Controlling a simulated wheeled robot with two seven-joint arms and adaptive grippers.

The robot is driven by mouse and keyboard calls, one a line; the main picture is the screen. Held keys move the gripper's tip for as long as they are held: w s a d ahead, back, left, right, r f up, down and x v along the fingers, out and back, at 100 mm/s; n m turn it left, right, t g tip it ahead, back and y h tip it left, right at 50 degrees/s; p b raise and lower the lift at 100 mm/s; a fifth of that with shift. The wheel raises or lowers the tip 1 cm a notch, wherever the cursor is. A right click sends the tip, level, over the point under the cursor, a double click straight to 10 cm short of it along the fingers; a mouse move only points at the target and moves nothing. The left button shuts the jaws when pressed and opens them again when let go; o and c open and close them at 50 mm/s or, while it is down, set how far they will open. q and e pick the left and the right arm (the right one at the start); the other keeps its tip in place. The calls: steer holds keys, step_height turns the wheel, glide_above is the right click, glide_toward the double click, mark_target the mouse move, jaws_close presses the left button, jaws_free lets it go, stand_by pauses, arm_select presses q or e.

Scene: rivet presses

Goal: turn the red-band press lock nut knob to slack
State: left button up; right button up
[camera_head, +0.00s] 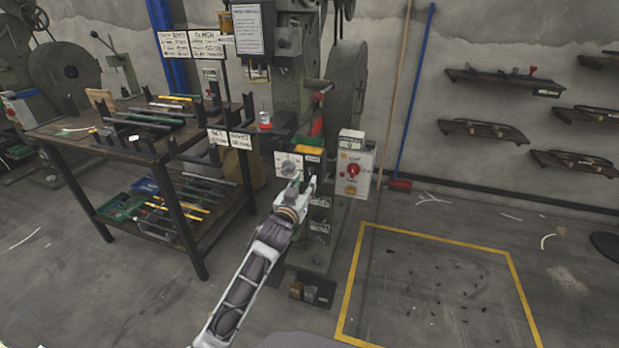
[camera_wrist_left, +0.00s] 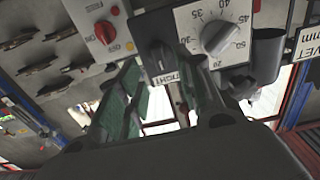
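The press (camera_head: 345,85) is a tall grey machine with a red part (camera_head: 317,118) at mid-height. A white dial plate (camera_head: 281,162) sits low on its front. In the left wrist view the dial plate carries a grey knob (camera_wrist_left: 220,38) with a white pointer mark and printed numbers. A dark rounded part (camera_wrist_left: 158,58) is beside it; I cannot tell whether this is the lock nut knob. My left gripper (camera_head: 304,181) is at the press front, just below and right of the dial. Its green-padded fingers (camera_wrist_left: 160,98) are apart, with nothing clearly held between them. My right gripper is out of view.
A control box (camera_head: 352,188) with a red knob (camera_head: 352,170) stands right of the gripper. A workbench (camera_head: 140,150) with tools is at left. A yellow-outlined floor area (camera_head: 512,262) lies at right. Wall shelves (camera_head: 505,80) hang behind.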

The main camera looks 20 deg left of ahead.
mark_target(310, 175)
arm_select(q)
steer(key=shift+w+b, duration=0.3)
steer(key=shift+w, duration=1)
steer(key=shift+w+d+b, duration=0.1)
steer(key=shift+w+b, duration=0.2)
steer(key=shift+w, duration=1.15)
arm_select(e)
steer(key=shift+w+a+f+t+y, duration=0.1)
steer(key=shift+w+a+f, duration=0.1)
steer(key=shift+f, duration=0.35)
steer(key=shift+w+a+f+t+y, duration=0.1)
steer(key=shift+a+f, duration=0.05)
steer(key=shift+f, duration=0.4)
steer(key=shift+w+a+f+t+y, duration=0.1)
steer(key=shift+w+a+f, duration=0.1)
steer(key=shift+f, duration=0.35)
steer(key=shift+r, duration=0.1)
arm_select(q)
jaws_close()
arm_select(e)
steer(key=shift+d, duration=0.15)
